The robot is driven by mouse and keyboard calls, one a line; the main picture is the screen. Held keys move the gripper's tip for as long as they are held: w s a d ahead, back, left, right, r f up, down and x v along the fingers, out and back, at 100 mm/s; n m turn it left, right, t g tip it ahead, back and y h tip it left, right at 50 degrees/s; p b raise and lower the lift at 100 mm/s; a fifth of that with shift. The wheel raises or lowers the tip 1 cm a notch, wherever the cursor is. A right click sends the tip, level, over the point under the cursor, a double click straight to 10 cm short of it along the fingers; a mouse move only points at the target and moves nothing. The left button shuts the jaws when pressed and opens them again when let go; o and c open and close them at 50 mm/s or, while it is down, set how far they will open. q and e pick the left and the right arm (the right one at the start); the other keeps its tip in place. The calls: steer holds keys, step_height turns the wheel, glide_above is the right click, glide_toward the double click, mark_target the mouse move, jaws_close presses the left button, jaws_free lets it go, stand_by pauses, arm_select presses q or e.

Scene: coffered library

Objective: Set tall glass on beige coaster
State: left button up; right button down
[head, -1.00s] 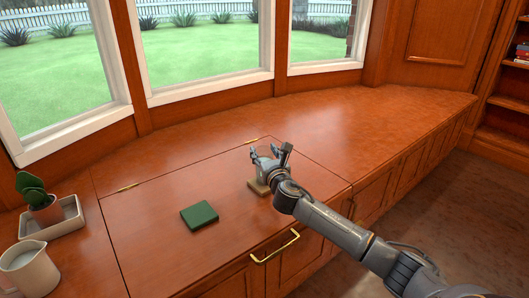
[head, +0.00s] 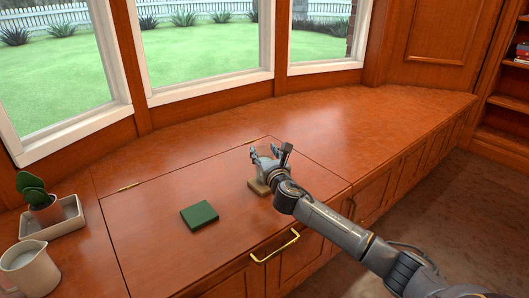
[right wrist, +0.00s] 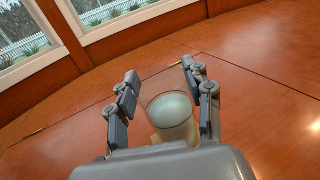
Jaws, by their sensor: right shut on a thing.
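The tall glass (right wrist: 171,112) is clear and shows between the fingers of my right gripper (right wrist: 160,103) in the right wrist view. In the head view my right gripper (head: 266,158) is shut on it, and the glass is mostly hidden by the fingers. The beige coaster (head: 257,187) lies on the wooden bench top directly below that gripper, partly covered by it. The glass is over the coaster; I cannot tell whether its base touches. My left gripper is not in view.
A green square coaster (head: 199,215) lies to the left on the bench top (head: 150,235). A potted cactus (head: 42,203) in a tray (head: 70,222) and a cream pitcher (head: 30,270) stand at the far left. The bench to the right is clear.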

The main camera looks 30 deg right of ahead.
steer(key=shift+f, duration=0.2)
steer(key=shift+c, duration=2.4)
jaws_free()
steer(key=shift+r, duration=0.1)
steer(key=shift+s, duration=0.1)
steer(key=v, duration=1.1)
steer(key=shift+s, duration=0.35)
steer(key=shift+a, duration=0.15)
